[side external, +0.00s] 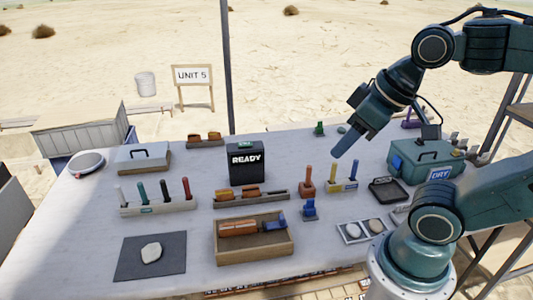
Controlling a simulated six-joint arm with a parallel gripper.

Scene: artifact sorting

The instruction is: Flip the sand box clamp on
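A shallow wooden box (256,257) stands at the table's front middle and looks like the sand box. An orange-brown block (238,228) lies in it. A small blue part (275,221), possibly the clamp, sits at the box's right end; its position is too small to make out. Another small blue piece (309,210) stands on the table just right of the box. My gripper (345,145) points down and left, in the air above the back right of the table, well away from the box. Its fingers overlap in this view, and I see nothing held.
A black READY box (246,170) stands behind the wooden box. A brown-handled upright tool (307,182) and a yellow-based rack (342,186) stand below my gripper. A green DRY case (425,160) is at right. A dark mat (150,270) with a pale stone lies front left.

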